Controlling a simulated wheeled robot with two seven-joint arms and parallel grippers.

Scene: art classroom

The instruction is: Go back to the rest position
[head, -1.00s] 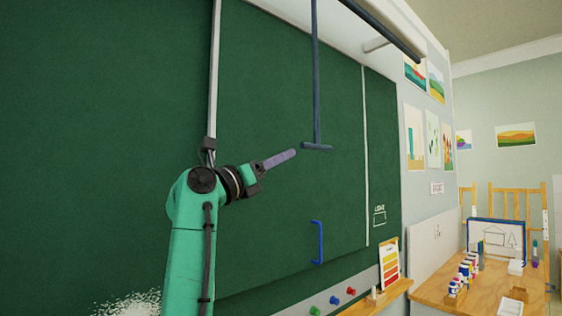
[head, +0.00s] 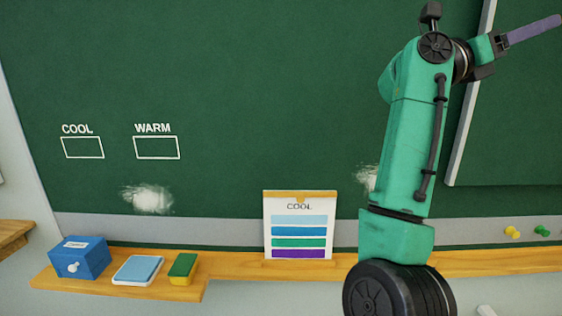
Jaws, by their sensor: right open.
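My right arm rises from the bottom right of the head view in front of the green chalkboard (head: 270,100). My right gripper (head: 548,26) is at the top right, raised, with its long purple finger part pointing right and slightly up. It is seen side-on against the board, and nothing is seen held in it. Its jaws are open. My left gripper is out of view.
A wooden ledge (head: 225,265) runs below the board. On it are a blue box (head: 78,262), a light blue pad (head: 138,270), a green-and-yellow eraser (head: 183,268) and a COOL colour card (head: 299,208). Yellow (head: 512,232) and green (head: 542,231) magnets sit right.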

